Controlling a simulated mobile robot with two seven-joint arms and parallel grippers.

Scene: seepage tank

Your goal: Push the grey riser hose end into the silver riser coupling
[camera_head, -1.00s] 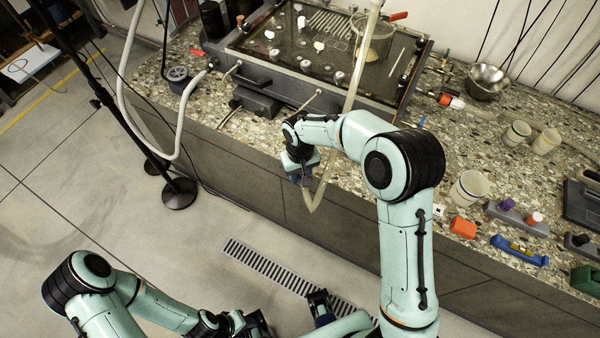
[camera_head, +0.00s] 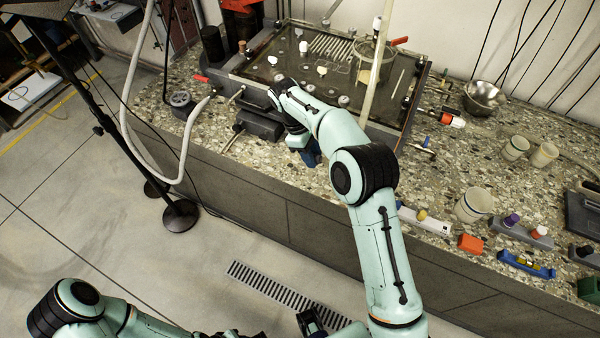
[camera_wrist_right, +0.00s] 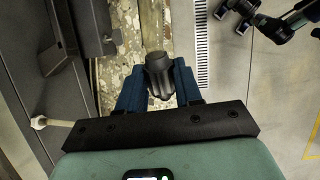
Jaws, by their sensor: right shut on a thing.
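My right gripper (camera_head: 308,155) is in front of the tank, above the bench edge. In the right wrist view its blue fingers (camera_wrist_right: 160,85) are shut on a dark grey ribbed piece, which I take for the grey riser hose end (camera_wrist_right: 158,70). A pale fitting on a thin rod (camera_wrist_right: 38,122) shows at the left of the wrist view, apart from the held piece. I cannot tell if it is the silver riser coupling. My left gripper (camera_head: 312,320) is low over the floor, partly cut off.
The glass-topped tank (camera_head: 262,78) stands behind my right gripper. A dark grey block (camera_head: 258,124) sits at its front. A white hose (camera_head: 185,140) loops at the left by a black stand (camera_head: 178,214). Cups, a metal bowl (camera_head: 484,97) and small tools occupy the right of the bench.

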